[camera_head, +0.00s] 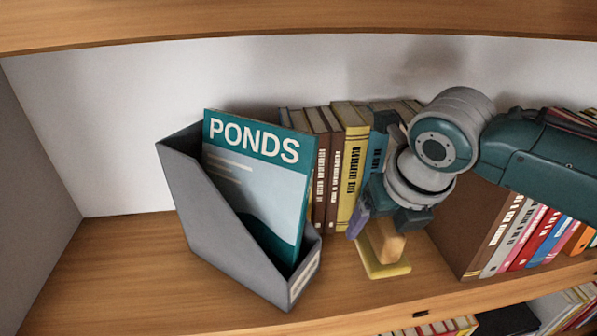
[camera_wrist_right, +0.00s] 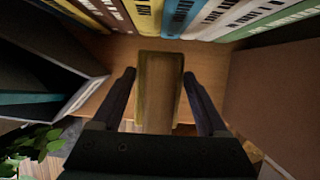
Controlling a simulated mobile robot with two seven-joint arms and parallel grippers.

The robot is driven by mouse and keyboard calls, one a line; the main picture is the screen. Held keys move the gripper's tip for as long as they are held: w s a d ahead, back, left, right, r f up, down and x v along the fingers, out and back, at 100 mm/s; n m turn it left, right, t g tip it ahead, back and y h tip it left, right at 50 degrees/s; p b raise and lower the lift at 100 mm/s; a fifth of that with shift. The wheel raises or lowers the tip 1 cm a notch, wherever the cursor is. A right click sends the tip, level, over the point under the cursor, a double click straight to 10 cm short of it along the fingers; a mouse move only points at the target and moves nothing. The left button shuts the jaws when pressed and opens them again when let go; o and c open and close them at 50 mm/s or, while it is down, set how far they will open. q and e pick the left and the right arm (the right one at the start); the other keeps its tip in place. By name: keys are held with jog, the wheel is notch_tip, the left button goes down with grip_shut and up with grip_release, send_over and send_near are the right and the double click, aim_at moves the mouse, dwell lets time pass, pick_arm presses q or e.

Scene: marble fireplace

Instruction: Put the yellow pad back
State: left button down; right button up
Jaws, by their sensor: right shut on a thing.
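The yellow pad (camera_head: 397,270) is a flat yellow slab with a tan wooden block (camera_head: 386,243) rising from it. It is at or just above the shelf board, in front of the upright books; I cannot tell whether it touches the board. My right gripper (camera_head: 384,222) comes down over it from the right and is shut on the block. In the right wrist view the block with its yellow border (camera_wrist_right: 158,95) lies between my two fingers, which partly frame it. My left gripper is in neither view.
A grey magazine file (camera_head: 222,225) with a teal PONDS booklet (camera_head: 258,170) stands left of the pad. Upright books (camera_head: 350,165) line the back; a brown box-like book side (camera_head: 462,220) stands to the right. The shelf board is clear at far left.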

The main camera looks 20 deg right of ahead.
aim_at(372, 244)
notch_tip(372, 244, down, 5)
jog(key=shift+w+r+b, duration=0.15)
jog(key=shift+b, duration=0.95)
jog(key=shift+r, duration=0.1)
jog(key=o, duration=1.2)
